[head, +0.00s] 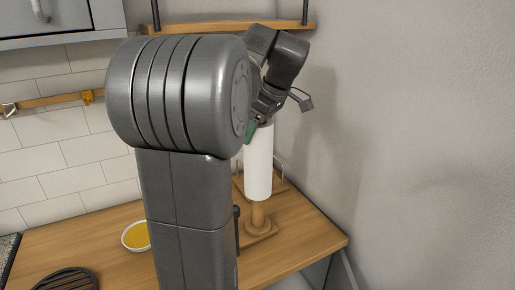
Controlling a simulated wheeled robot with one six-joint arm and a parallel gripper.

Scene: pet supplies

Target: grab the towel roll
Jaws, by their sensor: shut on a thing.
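My own arm hides part of the gripper and the roll's upper left edge. The fingertips are only partly visible.
A bowl with yellow contents (136,236) and a dark slatted round thing (66,280) are on the wooden counter (305,245). A grey wall (420,150) is close on the right. A wooden shelf (230,27) is above.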

